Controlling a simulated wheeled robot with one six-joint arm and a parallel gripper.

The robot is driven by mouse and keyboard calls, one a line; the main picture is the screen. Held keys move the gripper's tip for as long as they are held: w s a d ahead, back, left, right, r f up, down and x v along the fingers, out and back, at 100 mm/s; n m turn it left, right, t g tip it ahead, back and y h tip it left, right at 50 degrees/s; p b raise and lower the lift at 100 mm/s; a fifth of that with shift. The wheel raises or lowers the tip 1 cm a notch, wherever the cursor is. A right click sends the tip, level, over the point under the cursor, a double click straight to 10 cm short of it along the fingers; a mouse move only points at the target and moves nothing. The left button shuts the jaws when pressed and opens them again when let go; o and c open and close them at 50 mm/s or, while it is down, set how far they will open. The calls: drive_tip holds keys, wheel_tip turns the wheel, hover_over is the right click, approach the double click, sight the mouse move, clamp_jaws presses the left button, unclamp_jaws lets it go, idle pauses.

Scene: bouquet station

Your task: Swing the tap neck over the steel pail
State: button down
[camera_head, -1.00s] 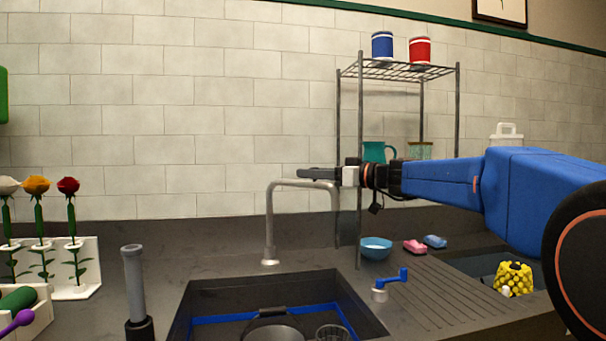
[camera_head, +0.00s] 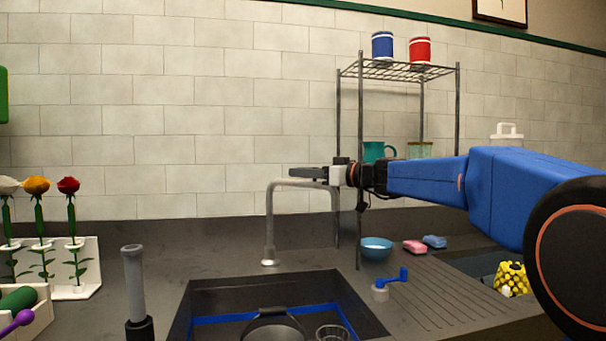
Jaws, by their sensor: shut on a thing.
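The tap (camera_head: 269,225) is a grey metal pipe behind the sink. Its neck (camera_head: 290,183) runs level from the top of the left upright to the right, then bends down near a rack post. My gripper (camera_head: 308,173) is at the top of the neck, its dark fingers pointing left. It is shut on the tap neck; the exact contact is hard to see. The steel pail (camera_head: 273,331) stands in the sink, in front of the tap, with a dark grip on its handle. Its lower part is cut off by the picture's edge.
A wire rack (camera_head: 359,110) stands behind my gripper. A teal bowl (camera_head: 376,248), sponges (camera_head: 415,247) and a blue crank (camera_head: 403,275) are to the right. A glass (camera_head: 332,333) is beside the pail in the sink (camera_head: 350,300). A grey upright tube (camera_head: 134,285) stands left.

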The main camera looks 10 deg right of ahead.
drive_tip(key=shift+s+a, duration=0.1)
drive_tip(key=s+a+m+t+h, duration=0.2)
drive_tip(key=s+a+h, duration=0.1)
drive_tip(key=a, duration=0.5)
drive_tip(key=shift+a+m+t+h, duration=0.3)
drive_tip(key=shift+m, duration=0.1)
idle(0.4)
drive_tip(key=shift+a+r, duration=0.1)
idle(1.4)
drive_tip(key=c, duration=1.6)
unclamp_jaws()
